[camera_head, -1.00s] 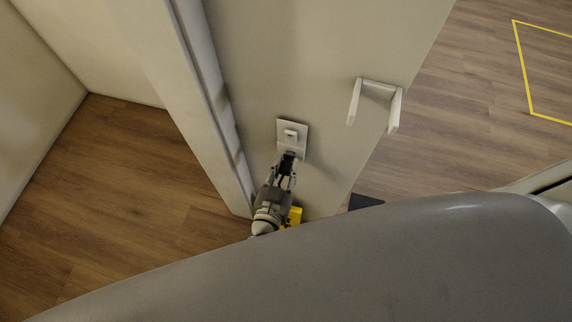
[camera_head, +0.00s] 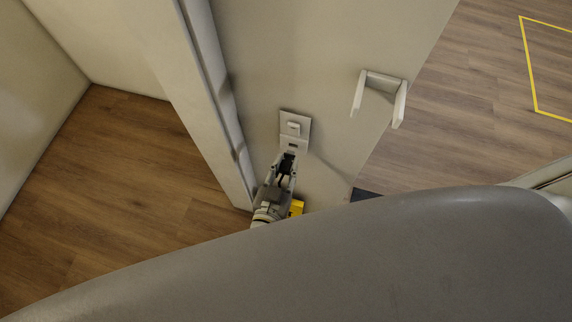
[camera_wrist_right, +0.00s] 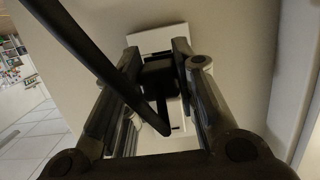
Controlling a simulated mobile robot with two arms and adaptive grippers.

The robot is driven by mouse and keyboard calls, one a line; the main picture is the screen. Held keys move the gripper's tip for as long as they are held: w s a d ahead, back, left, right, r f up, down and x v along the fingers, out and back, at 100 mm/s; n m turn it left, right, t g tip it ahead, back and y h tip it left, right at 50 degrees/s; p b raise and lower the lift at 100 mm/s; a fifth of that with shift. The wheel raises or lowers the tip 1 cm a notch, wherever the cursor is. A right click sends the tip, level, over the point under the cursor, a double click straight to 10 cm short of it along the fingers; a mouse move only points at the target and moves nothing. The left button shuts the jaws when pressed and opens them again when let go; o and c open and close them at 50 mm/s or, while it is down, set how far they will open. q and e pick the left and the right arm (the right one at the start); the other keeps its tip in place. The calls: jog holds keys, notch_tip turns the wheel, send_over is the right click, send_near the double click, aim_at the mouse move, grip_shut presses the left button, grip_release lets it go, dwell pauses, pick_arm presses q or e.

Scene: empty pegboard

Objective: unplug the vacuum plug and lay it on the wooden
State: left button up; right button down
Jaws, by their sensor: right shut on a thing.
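The pale wall plate (camera_head: 295,129) with its socket is on the upright panel in the head view. It also shows as a white plate behind the fingers in the right wrist view (camera_wrist_right: 158,38). My right gripper (camera_head: 287,161) is just below the plate in the head view, its fingers pointing up toward it. In the right wrist view, my right gripper (camera_wrist_right: 168,68) is shut on the black vacuum plug (camera_wrist_right: 159,72). The black cord (camera_wrist_right: 95,65) runs across this view and bends back to the plug. The plug's prongs are hidden. No wooden surface besides the floor shows. My left gripper is not in view.
A pale U-shaped bracket (camera_head: 380,91) sticks out of the panel, right of the plate. Wooden floor (camera_head: 120,180) lies open on the left and right of the panel. A yellow block (camera_head: 297,208) is beside my right wrist. A yellow line marks the floor at right.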

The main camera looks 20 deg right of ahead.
aim_at(285, 174)
jog(key=shift+s, duration=0.1)
dwell(0.3)
jog(key=shift+f+b+v, duration=0.2)
jog(key=shift+b+v, duration=0.1)
jog(key=shift+v, duration=0.75)
jog(key=shift+f+b+v, duration=0.25)
jog(key=shift+b+v, duration=0.05)
jog(key=shift+v, duration=0.8)
